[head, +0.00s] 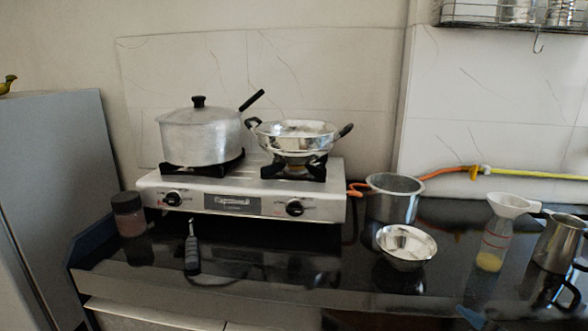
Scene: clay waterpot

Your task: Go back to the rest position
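My gripper is not in this head view, and no part of my arm can be made out for sure. The task names no object. The view faces a dark, glossy counter (270,262) with a two-burner gas stove (230,201) on it. A lidded metal pot (200,137) stands on the left burner. A shiny metal pan (293,140) with dark handles sits on the right burner.
A metal pot (393,205), a steel bowl (405,247), a bottle with a white funnel (492,245) and a metal jug (560,243) stand at right. A jar (128,214) and a black-handled tool (192,252) are at left. A wire rack (515,14) hangs above.

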